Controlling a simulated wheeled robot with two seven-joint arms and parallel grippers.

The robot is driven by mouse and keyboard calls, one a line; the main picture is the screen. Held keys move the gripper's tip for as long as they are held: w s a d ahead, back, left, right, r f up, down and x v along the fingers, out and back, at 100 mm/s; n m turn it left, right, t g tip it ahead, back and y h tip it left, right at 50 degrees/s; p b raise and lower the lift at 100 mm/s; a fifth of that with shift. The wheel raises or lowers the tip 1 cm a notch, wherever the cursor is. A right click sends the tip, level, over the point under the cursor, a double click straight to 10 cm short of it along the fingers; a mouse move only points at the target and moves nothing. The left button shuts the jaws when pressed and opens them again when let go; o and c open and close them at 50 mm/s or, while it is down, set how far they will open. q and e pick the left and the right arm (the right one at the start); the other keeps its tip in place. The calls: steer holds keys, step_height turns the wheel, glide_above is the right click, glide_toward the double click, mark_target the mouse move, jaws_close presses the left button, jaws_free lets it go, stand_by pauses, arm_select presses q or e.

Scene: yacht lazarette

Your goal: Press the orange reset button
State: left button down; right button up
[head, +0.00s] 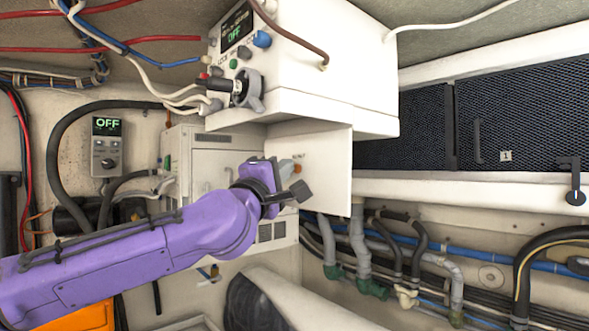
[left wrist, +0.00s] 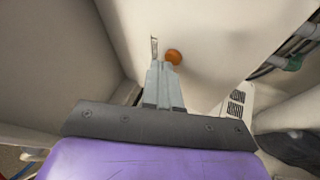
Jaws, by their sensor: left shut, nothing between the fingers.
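The orange reset button (left wrist: 174,57) is a small round knob on a pale panel in the left wrist view. In the head view the button (head: 298,169) shows just beyond my left gripper (head: 292,172), on a white panel (head: 325,175) below the control box. My left gripper (left wrist: 163,68) is shut and empty, its fingertips pointing at the panel just left of and close to the button. I cannot tell whether they touch it. My right gripper is not in view.
A white control box (head: 310,65) with knobs and an "OFF" display overhangs the panel. Pipes and hoses (head: 360,250) run at the lower right. Mesh-fronted lockers (head: 520,110) stand at the right. A wall controller (head: 107,146) also reads "OFF" at the left.

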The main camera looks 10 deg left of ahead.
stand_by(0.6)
arm_select(q)
steer(key=shift+s+a, duration=0.6)
steer(key=shift+s, duration=0.1)
steer(key=shift+s+a+r, duration=0.15)
steer(key=shift+s+a, duration=0.6)
steer(key=shift+s, duration=0.25)
steer(key=shift+s+a+r, duration=0.15)
steer(key=shift+s+a, duration=0.6)
steer(key=shift+s, duration=0.2)
